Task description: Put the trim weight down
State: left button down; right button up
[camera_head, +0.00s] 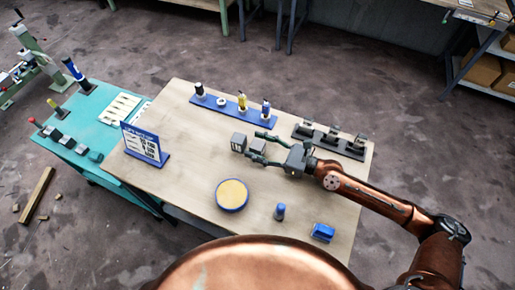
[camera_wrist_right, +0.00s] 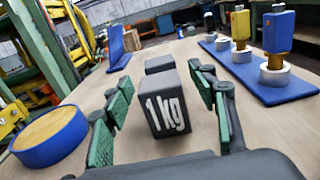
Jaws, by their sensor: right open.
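A dark grey block marked "1 kg" (camera_wrist_right: 166,105), the trim weight, stands upright on the wooden table; it also shows in the head view (camera_head: 258,146). A second grey block (camera_wrist_right: 159,64) stands just behind it, farther from my gripper, and is partly hidden; in the head view it is to the left (camera_head: 239,142). My right gripper (camera_head: 259,147) is open, with one green-padded finger on each side of the marked block. In the right wrist view (camera_wrist_right: 165,108) gaps show between the fingers and the block. My left gripper is not in view.
A blue rack (camera_head: 232,111) with several upright items stands at the back. A dark rack (camera_head: 328,140) is at the right. A round blue-rimmed pad (camera_head: 232,195), a small blue-topped cylinder (camera_head: 280,212) and a blue block (camera_head: 323,233) are nearer. A sign (camera_head: 146,146) stands left.

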grip_shut()
dwell(0.7)
jog(key=shift+w+r, duration=0.1)
jog(key=shift+r, duration=0.1)
